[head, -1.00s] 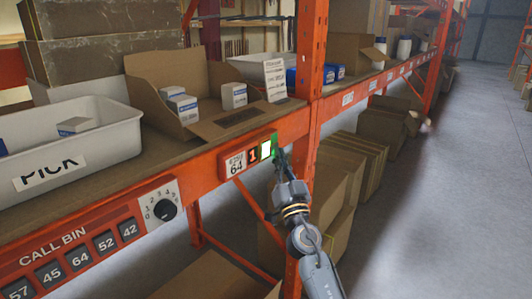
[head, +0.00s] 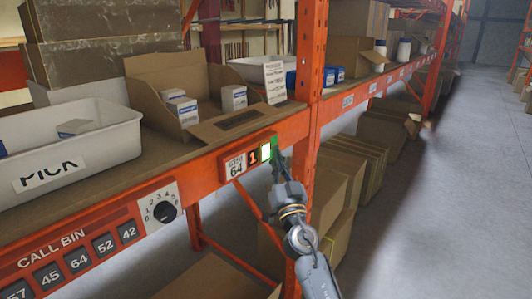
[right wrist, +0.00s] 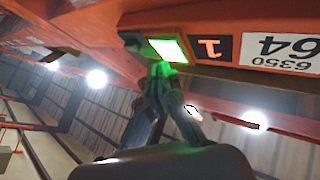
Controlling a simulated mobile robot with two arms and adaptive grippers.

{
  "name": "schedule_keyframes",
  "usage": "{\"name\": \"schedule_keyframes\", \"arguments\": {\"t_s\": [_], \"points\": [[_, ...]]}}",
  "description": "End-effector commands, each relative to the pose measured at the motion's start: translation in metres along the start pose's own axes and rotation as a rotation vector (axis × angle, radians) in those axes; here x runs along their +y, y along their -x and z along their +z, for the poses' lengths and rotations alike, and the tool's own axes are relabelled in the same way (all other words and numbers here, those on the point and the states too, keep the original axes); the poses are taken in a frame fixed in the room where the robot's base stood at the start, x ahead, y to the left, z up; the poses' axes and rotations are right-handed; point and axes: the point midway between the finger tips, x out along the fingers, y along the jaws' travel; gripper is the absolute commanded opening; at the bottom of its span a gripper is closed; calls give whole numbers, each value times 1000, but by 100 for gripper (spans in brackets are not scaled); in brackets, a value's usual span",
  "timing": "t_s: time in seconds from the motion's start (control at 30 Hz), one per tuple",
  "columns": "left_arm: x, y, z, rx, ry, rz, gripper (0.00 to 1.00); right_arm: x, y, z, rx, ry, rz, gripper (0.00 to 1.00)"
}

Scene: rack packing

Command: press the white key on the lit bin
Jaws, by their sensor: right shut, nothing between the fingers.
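The lit bin's label module (head: 248,158) sits on the orange shelf beam below an open cardboard bin (head: 160,85). It reads 64 and a lit orange 1. Its white key (head: 266,151) glows with a green edge at the module's right end. The key also shows in the right wrist view (right wrist: 168,49), upside down. My right gripper (head: 276,155) is shut and empty, its fingertips at the key's right edge. In the right wrist view the fingertips (right wrist: 160,70) are lit green just below the key. I cannot tell whether they touch it. My left gripper is not in view.
A white PICK tote (head: 110,155) stands on the shelf at left. The CALL BIN panel (head: 80,245) with number keys and a dial (head: 164,211) is on the beam. An orange upright (head: 309,60) stands just right of the key. Cardboard boxes (head: 335,180) lie below.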

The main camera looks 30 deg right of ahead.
Motion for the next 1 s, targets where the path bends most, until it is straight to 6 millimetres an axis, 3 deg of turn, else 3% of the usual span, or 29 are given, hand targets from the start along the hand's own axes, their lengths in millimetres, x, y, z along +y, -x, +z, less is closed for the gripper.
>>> {"name": "schedule_keyframes", "arguments": {"t_s": [1.0], "points": [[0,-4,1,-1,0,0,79,-4,-6,4,0,1,0,0]]}}
